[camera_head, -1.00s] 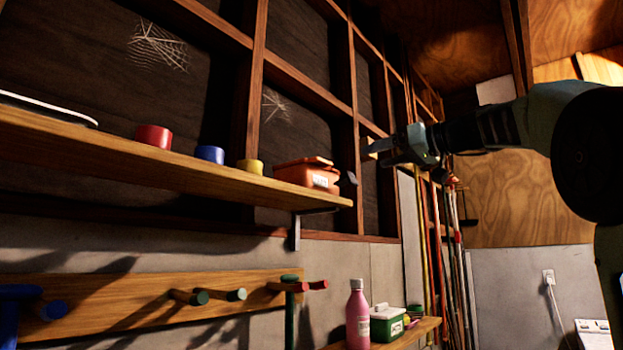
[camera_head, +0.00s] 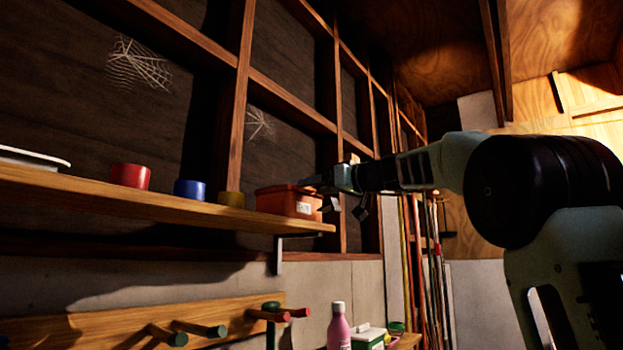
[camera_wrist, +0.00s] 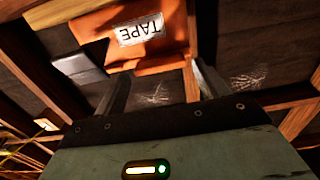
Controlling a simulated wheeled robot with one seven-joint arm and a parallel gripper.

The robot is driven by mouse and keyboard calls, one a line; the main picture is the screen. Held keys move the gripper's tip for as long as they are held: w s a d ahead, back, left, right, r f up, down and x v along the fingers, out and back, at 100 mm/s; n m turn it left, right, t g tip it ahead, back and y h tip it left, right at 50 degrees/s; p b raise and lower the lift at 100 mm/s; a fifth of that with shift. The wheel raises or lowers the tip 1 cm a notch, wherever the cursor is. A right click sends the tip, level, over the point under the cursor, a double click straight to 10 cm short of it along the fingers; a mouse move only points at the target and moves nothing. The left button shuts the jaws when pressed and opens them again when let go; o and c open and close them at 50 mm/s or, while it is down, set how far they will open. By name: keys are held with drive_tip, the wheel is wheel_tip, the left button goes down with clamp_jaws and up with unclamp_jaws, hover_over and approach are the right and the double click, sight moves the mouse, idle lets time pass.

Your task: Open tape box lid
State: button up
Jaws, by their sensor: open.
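The orange tape box (camera_head: 283,201) sits at the right end of the wooden shelf, with a white label on its front. In the wrist view the box (camera_wrist: 173,25) shows upside down, its label reading TAPE. The lid looks down on the box, but its far edge is hidden. My gripper (camera_head: 318,184) is at the right end of the box, close to its upper edge. In the wrist view my gripper (camera_wrist: 160,88) has its two fingers apart with nothing between them, pointing toward the box. I cannot tell if a finger touches it.
Yellow (camera_head: 231,199), blue (camera_head: 189,189) and red (camera_head: 130,175) tape rolls stand left of the box on the shelf (camera_head: 150,204). A grey block (camera_wrist: 77,64) shows beside the box. Wall studs rise behind. Pegs and a pink bottle (camera_head: 339,328) are below.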

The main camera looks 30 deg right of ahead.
drive_tip(key=shift+p+x, duration=0.35)
drive_tip(key=shift+x, duration=0.85)
drive_tip(key=c, duration=1.1)
